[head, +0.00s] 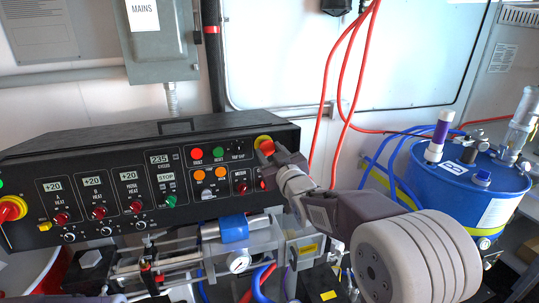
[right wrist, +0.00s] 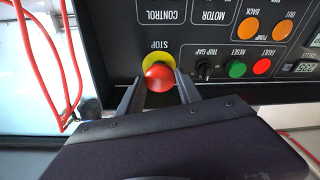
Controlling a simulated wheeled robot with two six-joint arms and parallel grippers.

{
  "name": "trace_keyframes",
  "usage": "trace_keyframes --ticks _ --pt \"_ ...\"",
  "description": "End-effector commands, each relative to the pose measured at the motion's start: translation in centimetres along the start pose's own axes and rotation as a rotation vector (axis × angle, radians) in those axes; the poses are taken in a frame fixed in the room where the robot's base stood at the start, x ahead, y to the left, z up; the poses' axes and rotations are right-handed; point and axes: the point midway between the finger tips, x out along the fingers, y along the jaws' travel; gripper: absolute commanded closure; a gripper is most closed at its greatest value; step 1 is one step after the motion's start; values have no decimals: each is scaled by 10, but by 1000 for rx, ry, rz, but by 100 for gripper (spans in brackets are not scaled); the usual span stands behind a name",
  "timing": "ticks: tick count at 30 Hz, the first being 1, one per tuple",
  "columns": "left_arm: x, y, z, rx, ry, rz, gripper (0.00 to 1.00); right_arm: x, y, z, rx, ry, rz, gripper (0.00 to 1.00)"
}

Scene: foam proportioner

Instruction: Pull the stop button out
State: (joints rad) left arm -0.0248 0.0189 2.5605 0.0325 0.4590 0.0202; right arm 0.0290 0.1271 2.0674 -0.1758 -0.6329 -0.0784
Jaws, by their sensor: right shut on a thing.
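The red stop button (right wrist: 159,77) sits in front of a yellow ring (right wrist: 158,59) on the black control panel. In the head view the button (head: 266,147) is at the panel's upper right, partly hidden by my right gripper (head: 272,154). In the right wrist view my right gripper (right wrist: 160,84) has one finger on each side of the red button and is shut on it. Whether the button is pressed in or out cannot be told.
The control panel (head: 110,222) carries several knobs and lamps. Below it are pipes, hoses and a pressure gauge (head: 238,262). A blue drum (head: 455,190) stands at the right. Red hoses (head: 330,90) hang behind my right arm.

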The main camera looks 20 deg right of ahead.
Motion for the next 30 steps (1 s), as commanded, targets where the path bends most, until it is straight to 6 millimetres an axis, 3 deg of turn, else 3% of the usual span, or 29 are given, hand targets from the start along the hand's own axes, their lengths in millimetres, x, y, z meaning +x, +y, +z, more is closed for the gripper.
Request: trace_keyframes --ticks 2,3,5,17,24,30 --pt "-1 0 0 0 1 0 64 0 -1 0 0 -3 -2 100" --pt "-1 0 0 0 1 0 64 0 -1 0 0 -3 -2 53" --pt "-1 0 0 0 1 0 64 0 -1 0 0 -3 -2 36" --pt "3 0 0 0 1 0 64 -8 0 0 -1 0 0 36" --pt "16 0 2 0 1 0 64 -59 0 1 -2 2 0 36" --pt "19 0 2 0 1 0 64 -88 0 0 0 0 0 36"
